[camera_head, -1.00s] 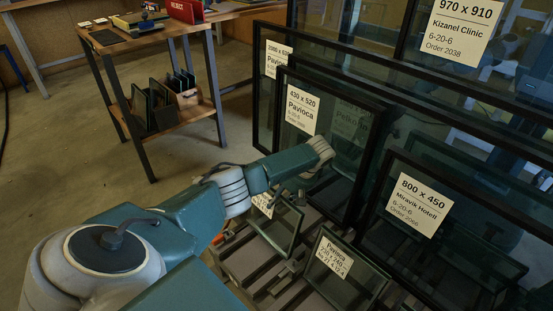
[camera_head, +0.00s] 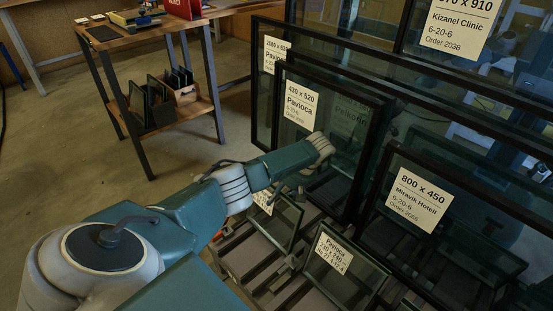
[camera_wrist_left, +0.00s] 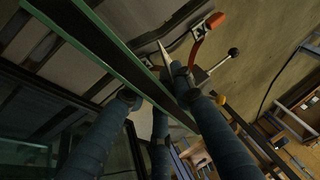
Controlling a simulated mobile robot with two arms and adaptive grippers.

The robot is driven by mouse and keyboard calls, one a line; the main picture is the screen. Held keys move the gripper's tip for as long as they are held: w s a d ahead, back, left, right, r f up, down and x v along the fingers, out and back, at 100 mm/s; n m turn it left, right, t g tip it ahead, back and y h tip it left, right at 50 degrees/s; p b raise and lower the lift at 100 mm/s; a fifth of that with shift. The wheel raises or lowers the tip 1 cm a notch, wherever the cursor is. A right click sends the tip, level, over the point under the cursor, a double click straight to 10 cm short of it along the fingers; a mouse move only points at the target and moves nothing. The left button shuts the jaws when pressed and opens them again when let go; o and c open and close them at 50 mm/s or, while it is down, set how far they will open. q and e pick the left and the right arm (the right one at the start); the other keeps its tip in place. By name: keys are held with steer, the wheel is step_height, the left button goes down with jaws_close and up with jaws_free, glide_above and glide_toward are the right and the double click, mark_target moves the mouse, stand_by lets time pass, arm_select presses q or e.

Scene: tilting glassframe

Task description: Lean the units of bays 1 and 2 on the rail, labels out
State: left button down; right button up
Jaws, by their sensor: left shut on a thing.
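My left gripper (camera_head: 284,191) is shut on the top edge of a small dark-framed glass unit (camera_head: 283,224). The unit stands tilted, its white label (camera_head: 263,201) partly hidden by my arm. In the left wrist view, my blue-grey fingers (camera_wrist_left: 165,98) close around the unit's edge (camera_wrist_left: 108,55), a dark band between green glass edges. My right gripper is out of view.
Dark slats (camera_head: 255,262) lie under the small units. The tall panes crowd the back and right. A wooden work table (camera_head: 130,38) with a lower shelf of small panes (camera_head: 150,103) stands at the left. Open floor (camera_head: 60,150) lies left of my arm.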

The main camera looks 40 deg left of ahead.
arm_select(q)
steer(key=shift+f, duration=0.25)
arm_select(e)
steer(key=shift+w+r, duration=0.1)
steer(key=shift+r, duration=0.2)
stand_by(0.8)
arm_select(q)
steer(key=c, duration=1.4)
jaws_free()
steer(key=shift+s, duration=0.1)
steer(key=shift+f, duration=0.15)
steer(key=v, duration=1.2)
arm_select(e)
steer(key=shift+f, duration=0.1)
